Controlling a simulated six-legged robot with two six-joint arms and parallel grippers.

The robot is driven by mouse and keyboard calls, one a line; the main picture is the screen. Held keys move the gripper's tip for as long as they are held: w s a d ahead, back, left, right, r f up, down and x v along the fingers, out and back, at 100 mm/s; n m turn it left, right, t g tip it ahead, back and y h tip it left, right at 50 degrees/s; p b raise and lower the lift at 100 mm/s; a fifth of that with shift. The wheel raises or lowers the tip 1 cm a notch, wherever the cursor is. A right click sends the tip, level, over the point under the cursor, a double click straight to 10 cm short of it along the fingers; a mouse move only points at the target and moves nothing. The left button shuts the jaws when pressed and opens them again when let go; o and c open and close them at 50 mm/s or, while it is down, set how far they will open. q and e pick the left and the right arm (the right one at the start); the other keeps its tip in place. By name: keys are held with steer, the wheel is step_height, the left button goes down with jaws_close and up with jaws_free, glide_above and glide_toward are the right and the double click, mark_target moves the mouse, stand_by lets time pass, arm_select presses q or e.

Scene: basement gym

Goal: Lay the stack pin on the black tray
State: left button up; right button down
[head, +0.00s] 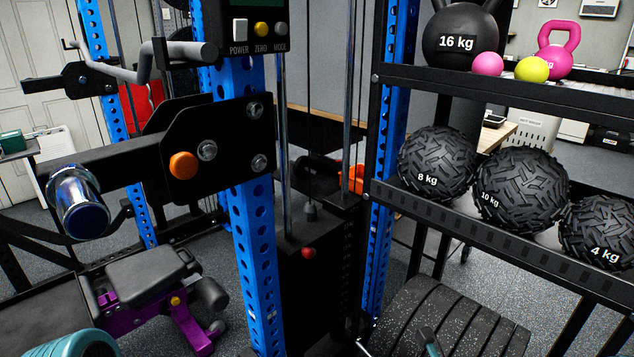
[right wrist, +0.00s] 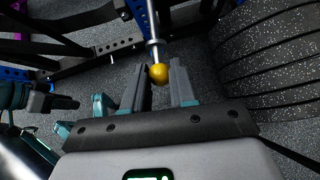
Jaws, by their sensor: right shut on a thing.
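In the right wrist view, my right gripper (right wrist: 160,84) has its two grey fingers around a yellow ball knob (right wrist: 158,75) on a thin metal rod. The rod runs up and away from the fingertips. I cannot tell for sure whether this is the stack pin. In the head view, a red ball knob (head: 308,253) shows at the dark weight stack. A flat dark surface (head: 35,300) at the lower left may be the black tray; I cannot tell.
A blue upright (head: 256,200) stands in the middle, with a black bracket arm (head: 110,165) reaching left. A rack shelf (head: 480,230) holds textured balls at right. Large black plates (head: 450,320) stand below it. A purple-framed bench (head: 140,285) is at lower left.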

steer(key=w+d+r+m+t+h, duration=0.1)
steer(key=w+d+r+m+h, duration=0.2)
steer(key=w+r, duration=0.4)
steer(key=w+d+r+m+t+h, duration=0.1)
steer(key=w+r+m+h, duration=0.1)
steer(key=w+r+m, duration=0.35)
arm_select(q)
step_height(320, 180, down, 10)
steer(key=b, duration=1)
steer(key=shift+w, duration=0.25)
arm_select(e)
step_height(320, 180, down, 8)
steer(key=w+n, duration=0.1)
steer(key=shift+d, duration=0.15)
